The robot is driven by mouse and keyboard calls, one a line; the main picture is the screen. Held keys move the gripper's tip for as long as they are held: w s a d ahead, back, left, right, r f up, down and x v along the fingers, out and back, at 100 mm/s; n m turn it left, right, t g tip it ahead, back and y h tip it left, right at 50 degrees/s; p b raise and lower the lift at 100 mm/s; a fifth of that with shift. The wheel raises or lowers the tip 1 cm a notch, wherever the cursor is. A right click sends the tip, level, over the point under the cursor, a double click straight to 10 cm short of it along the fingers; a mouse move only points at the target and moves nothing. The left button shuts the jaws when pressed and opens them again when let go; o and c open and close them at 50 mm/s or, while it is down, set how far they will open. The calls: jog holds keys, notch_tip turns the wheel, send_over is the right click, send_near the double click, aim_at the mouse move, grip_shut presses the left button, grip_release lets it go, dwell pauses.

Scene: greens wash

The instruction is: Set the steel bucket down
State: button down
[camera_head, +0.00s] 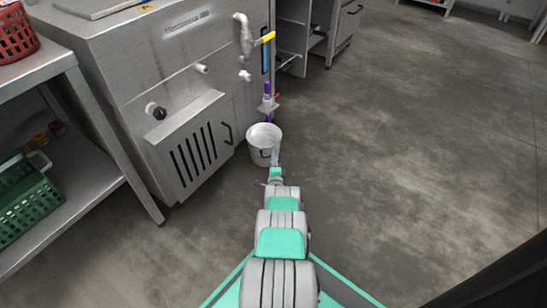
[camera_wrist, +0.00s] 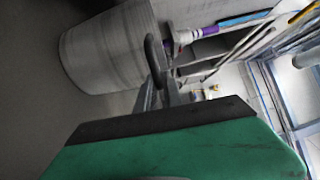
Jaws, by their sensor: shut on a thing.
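The steel bucket (camera_head: 264,150) is pale grey, open-topped and roughly upright in the head view, in front of the steel machine. In the wrist view its side (camera_wrist: 100,50) fills the upper left, turned with the camera. My gripper (camera_head: 274,168) is at the near side of the bucket. In the wrist view my gripper (camera_wrist: 168,90) is shut on a dark grip (camera_wrist: 153,58) at the bucket's side. The inside looks pale. I cannot tell whether the bucket's base touches the floor.
The steel machine (camera_head: 172,100) with a slotted panel stands left of the bucket, close to it. A yellow-handled tap (camera_head: 266,38) and purple fitting are above and behind. A shelf with a green crate (camera_head: 27,208) and red basket (camera_head: 14,35) is at left. Floor (camera_head: 400,150) to the right is clear.

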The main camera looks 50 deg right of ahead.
jog(key=c, duration=1.5)
grip_release()
jog(key=p+v, duration=0.4)
jog(key=v, duration=0.3)
jog(key=shift+s+a, duration=0.15)
jog(key=shift+s, duration=0.05)
